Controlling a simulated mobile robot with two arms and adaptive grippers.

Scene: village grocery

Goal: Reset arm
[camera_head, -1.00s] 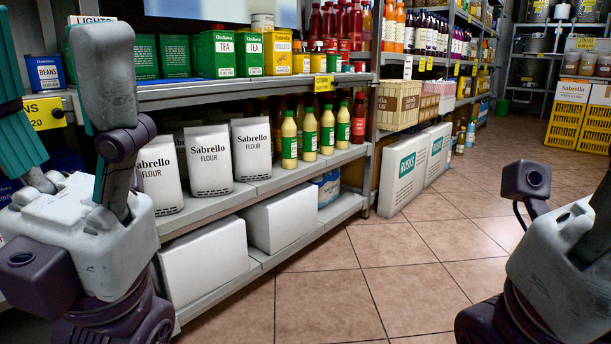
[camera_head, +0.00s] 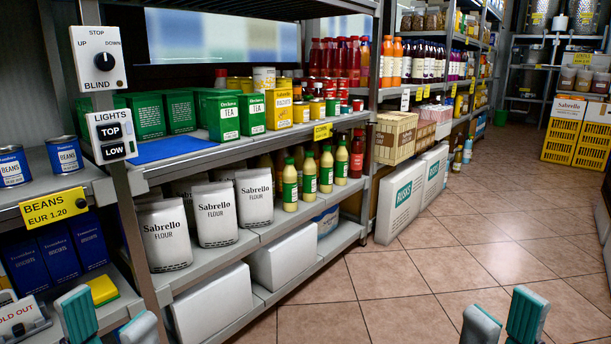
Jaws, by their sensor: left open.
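My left gripper (camera_head: 108,324) is at the bottom edge in the head view, left of the middle. Its two teal-and-grey fingers stand apart with nothing between them. My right gripper (camera_head: 504,325) is at the bottom edge on the right, over the tiled floor. Its two fingertips show with a gap between them and hold nothing. The rest of both grippers and my arms is below the picture.
A metal shelf (camera_head: 240,148) with tea boxes, flour bags (camera_head: 215,215) and bottles runs along the left. A blind switch (camera_head: 97,57) and lights switch (camera_head: 111,135) sit on its post. A sold-out sign (camera_head: 22,318) is near my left gripper. The floor (camera_head: 420,262) is clear.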

